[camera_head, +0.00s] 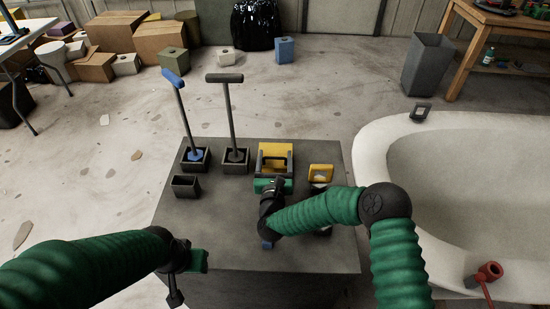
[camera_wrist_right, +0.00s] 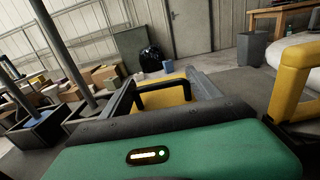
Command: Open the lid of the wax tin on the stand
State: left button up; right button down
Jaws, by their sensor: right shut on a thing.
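The wax tin (camera_head: 275,150) is a yellow-topped block with dark side pieces on the grey stand (camera_head: 190,230). My right gripper (camera_head: 272,186) is at its near side. In the right wrist view, a black handle (camera_wrist_right: 163,88) stands up in front of the tin's yellow lid (camera_wrist_right: 178,90), right beyond my gripper's dark bar. My right gripper is shut on the handle, though the jaws hide the contact. I cannot tell how far the lid is raised. My left gripper (camera_head: 190,262) hangs by the stand's near left edge, away from the tin; its jaw gap is not clear.
Two dark square holders hold a blue-handled tool (camera_head: 184,115) and a dark-handled tool (camera_head: 229,115) upright. An empty dark box (camera_head: 186,187) stands in front. A yellow-framed piece (camera_head: 320,173) is right of the tin. A white tub (camera_head: 375,150) borders the stand's right side.

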aim_at(276, 155)
jog(key=shift+d+r+p, duration=0.1)
jog(key=shift+r+p, duration=0.2)
jog(key=shift+p, duration=0.15)
jog(key=w+r+g+p, duration=0.1)
jog(key=g+p, duration=0.1)
jog(key=p, duration=0.2)
jog(key=w+r+g+p, duration=0.1)
jog(key=r+g+p, duration=0.1)
jog(key=p, duration=0.2)
jog(key=w+r+g+p, duration=0.1)
jog(key=g+p, duration=0.1)
jog(key=p, duration=0.2)
jog(key=shift+w+r, duration=0.15)
jog(key=shift+r, duration=0.25)
jog(key=shift+w+d+g+p, duration=0.1)
jog(key=shift+w+g+p, duration=0.35)
jog(key=shift+p, duration=0.5)
jog(key=shift+s, duration=0.1)
jog(key=shift+c, duration=2.3)
grip_release()
jog(key=shift+o, duration=0.4)
jog(key=shift+f, duration=0.1)
jog(key=d+v, duration=0.1)
jog(key=v, duration=1.5)
jog(key=shift+s+a+r, duration=0.2)
jog(key=shift+a+r, duration=0.05)
jog(key=shift+r, duration=0.05)
